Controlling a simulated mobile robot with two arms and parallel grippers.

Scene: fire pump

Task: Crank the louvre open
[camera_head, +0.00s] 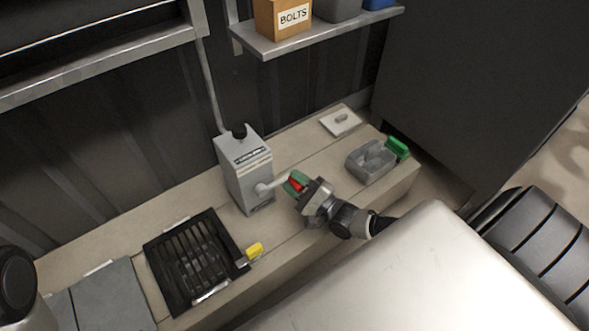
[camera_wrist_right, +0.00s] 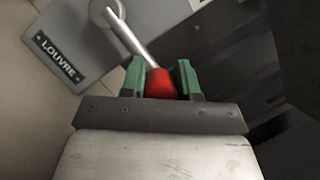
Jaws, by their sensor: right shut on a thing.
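The louvre crank box (camera_head: 245,170) is a grey box standing on the bench in the head view. A metal crank arm (camera_head: 272,186) comes out of its front and points right to a red knob (camera_head: 295,184). My right gripper (camera_head: 297,182) has green fingers and is shut on the red knob. In the right wrist view the red knob (camera_wrist_right: 160,84) sits between the green fingers (camera_wrist_right: 160,80), with the crank arm (camera_wrist_right: 125,35) running up-left to its hub. The box face (camera_wrist_right: 68,48) reads LOUVRE. The louvre itself cannot be told for certain. My left gripper does not show.
A grey bin (camera_head: 371,161), a green object (camera_head: 397,148) and a white plate (camera_head: 341,121) are to the right. A shelf (camera_head: 335,31) with a BOLTS box (camera_head: 282,17) hangs above.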

